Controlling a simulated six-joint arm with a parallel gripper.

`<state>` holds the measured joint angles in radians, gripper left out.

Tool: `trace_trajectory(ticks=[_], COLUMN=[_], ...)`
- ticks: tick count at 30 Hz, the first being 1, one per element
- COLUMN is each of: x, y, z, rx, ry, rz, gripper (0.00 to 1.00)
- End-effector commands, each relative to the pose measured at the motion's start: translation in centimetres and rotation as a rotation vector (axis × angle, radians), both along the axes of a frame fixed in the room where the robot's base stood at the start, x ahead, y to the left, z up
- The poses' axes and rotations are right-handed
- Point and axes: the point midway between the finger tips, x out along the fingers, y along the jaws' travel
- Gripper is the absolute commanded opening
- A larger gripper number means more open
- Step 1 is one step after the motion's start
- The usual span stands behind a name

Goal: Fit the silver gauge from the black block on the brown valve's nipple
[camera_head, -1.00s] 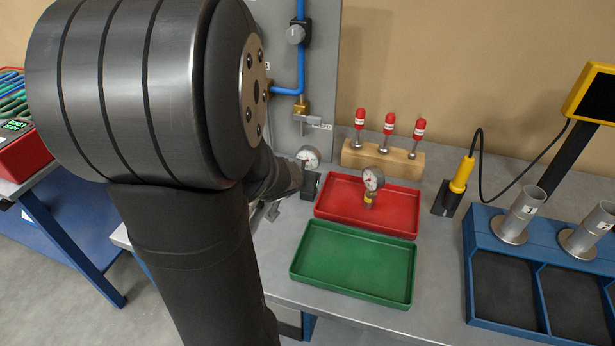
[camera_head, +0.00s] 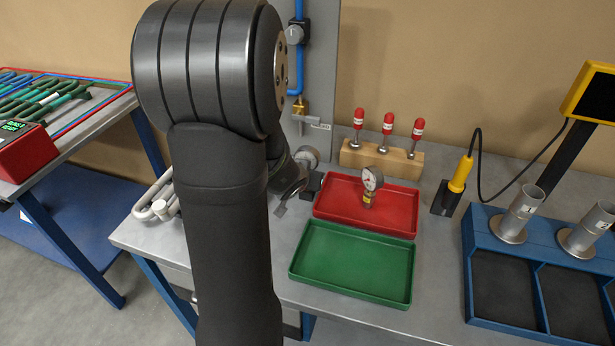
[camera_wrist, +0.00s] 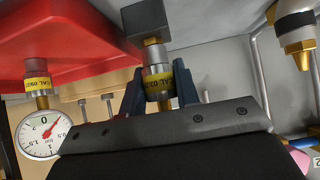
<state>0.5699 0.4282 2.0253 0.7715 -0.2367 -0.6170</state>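The silver gauge (camera_head: 308,155) stands at the black block (camera_head: 313,184), left of the red tray, partly hidden by my arm. In the wrist view, its stem with a yellow band (camera_wrist: 158,85) rises from the black block (camera_wrist: 145,21). My gripper (camera_wrist: 158,90) has one dark blue finger on each side of this band; whether they press on it I cannot tell. The dial is hidden in the wrist view. In the head view my gripper (camera_head: 290,190) is mostly covered by my arm.
A second gauge (camera_head: 372,180) stands in the red tray (camera_head: 400,212); a green tray (camera_head: 350,262) is in front. A wooden rack (camera_head: 400,160) holds red-capped tools. In the wrist view, a brass-tipped fitting (camera_wrist: 297,45) and metal tubes are close at the right.

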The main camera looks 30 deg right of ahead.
Motion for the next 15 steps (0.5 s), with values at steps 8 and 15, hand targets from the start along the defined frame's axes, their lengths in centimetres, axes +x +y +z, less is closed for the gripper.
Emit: trace_trajectory(ticks=[8,15], x=[0.0,0.0], y=[0.0,-0.1], z=[0.1,1.2], rx=[-0.001,-0.003], ry=[-0.001,0.0], rz=[0.0,-0.002], gripper=[0.0,0.0])
